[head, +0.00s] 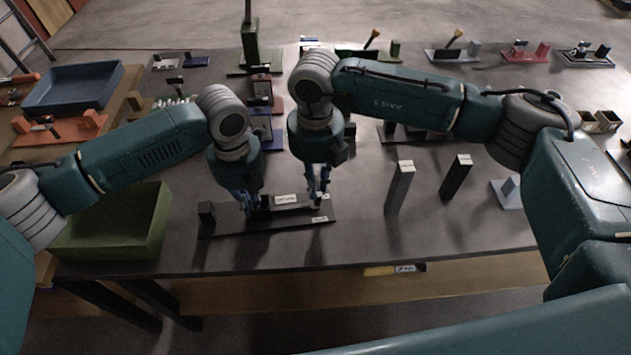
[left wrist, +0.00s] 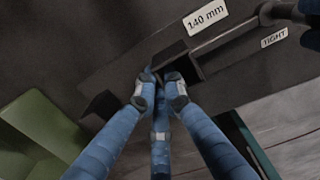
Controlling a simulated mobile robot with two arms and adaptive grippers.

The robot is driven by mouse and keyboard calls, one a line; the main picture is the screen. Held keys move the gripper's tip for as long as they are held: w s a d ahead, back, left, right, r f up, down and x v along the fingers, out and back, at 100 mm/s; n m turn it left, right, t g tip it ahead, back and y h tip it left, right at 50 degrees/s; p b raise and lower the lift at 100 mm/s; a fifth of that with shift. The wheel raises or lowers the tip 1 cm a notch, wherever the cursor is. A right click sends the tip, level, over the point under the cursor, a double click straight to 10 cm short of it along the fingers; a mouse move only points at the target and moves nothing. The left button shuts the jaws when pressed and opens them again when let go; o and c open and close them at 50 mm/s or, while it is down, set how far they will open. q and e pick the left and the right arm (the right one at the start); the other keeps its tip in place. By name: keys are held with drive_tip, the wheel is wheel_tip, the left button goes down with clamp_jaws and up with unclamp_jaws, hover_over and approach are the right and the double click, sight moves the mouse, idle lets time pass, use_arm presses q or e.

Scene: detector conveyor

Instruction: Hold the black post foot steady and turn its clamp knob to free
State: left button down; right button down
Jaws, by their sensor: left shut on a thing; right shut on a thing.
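The black post foot (head: 265,227) lies on the table in front of me, a long flat plate with an upright block at its left end. My left gripper (head: 248,208) is shut on the foot. In the left wrist view its fingers (left wrist: 160,88) close on a dark block of the foot (left wrist: 184,60), and a rod runs from there to the upper right. Labels read "140 mm" (left wrist: 206,18) and "TIGHT" (left wrist: 274,38). My right gripper (head: 317,202) is shut at the foot's right end, where the clamp knob is mostly hidden by the fingers.
A green bin (head: 118,245) stands left of the foot, and a blue tray (head: 72,88) lies farther back. Two upright posts, one grey (head: 400,188) and one black (head: 456,177), stand to the right. More fixtures line the back. The table's front edge is close.

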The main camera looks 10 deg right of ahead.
drive_tip(key=shift+n, duration=0.3)
drive_tip(key=n, duration=0.3)
drive_tip(key=shift+s+n, duration=0.1)
drive_tip(key=shift+n, duration=0.3)
drive_tip(key=shift+d+n, duration=0.1)
drive_tip(key=shift+n, duration=1.9)
drive_tip(key=c, duration=1.7)
unclamp_jaws()
drive_tip(key=shift+r, duration=0.1)
wheel_tip(320, 180, up, 12)
drive_tip(key=shift+f, duration=0.1)
